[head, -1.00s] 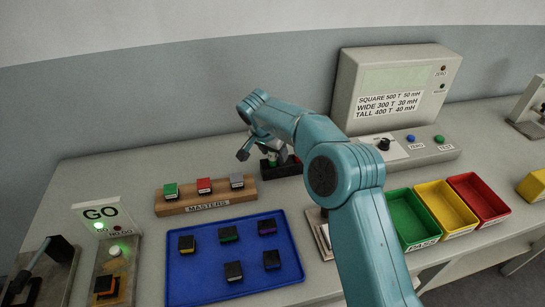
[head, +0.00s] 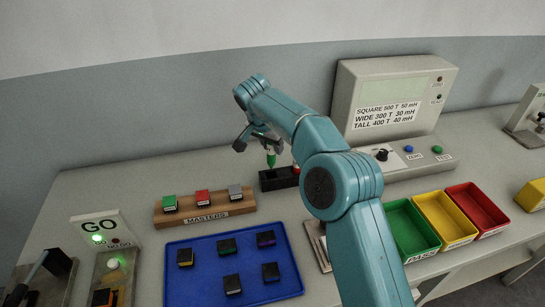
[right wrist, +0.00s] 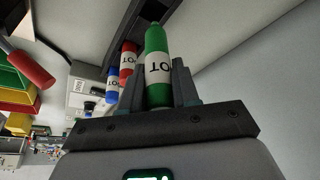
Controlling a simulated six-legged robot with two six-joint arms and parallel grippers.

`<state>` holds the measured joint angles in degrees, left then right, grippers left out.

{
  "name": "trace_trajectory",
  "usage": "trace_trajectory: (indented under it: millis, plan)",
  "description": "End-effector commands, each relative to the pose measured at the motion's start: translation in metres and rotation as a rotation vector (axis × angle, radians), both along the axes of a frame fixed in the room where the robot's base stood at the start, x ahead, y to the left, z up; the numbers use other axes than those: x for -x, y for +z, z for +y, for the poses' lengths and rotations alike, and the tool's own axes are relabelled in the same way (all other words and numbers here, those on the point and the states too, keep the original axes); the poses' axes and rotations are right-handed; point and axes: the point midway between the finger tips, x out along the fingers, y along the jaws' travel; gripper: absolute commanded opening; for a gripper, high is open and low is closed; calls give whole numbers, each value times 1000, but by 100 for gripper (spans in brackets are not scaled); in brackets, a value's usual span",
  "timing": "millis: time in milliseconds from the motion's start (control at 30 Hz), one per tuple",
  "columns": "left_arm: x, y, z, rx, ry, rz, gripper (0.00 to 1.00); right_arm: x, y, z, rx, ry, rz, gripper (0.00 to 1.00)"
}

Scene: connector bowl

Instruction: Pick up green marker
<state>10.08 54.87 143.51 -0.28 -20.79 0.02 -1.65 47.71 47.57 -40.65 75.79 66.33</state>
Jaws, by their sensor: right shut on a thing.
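The green marker (head: 271,159) hangs upright below my right gripper (head: 266,146), just above the black marker holder (head: 277,180). In the right wrist view the green marker (right wrist: 157,65) stands between the two fingers of my right gripper (right wrist: 158,88), which is shut on it. It has a white label band. A red marker (right wrist: 129,62) and a blue marker (right wrist: 113,82) show beside it there. In the head view the red marker (head: 296,168) is mostly hidden by my arm. My left gripper is not in view.
A wooden masters rack (head: 205,214) with green, red and grey blocks stands left of the holder. A blue tray (head: 190,297) with several dark blocks lies in front. A grey meter box (head: 392,100) stands behind right. Green (head: 394,207), yellow (head: 442,245) and red bins (head: 478,232) are at right.

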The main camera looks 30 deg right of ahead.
Motion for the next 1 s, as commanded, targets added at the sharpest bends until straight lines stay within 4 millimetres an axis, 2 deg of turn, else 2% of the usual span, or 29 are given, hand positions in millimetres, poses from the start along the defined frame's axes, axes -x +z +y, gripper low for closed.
trace_trajectory:
  millis: [33, 200, 433, 633, 1000]
  plan:
    - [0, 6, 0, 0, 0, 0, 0, -1, 18, 1, -1, 0, -5, 0]
    - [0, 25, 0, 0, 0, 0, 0, -1, 66, 1, 1, 0, -3, 0]
    - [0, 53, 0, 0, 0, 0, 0, 0, 113, 1, 0, 0, 0, 0]
    - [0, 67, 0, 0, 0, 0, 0, 0, 130, 0, 1, 1, 1, 0]
    - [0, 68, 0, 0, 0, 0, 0, 0, 132, 0, 1, 1, 1, 0]
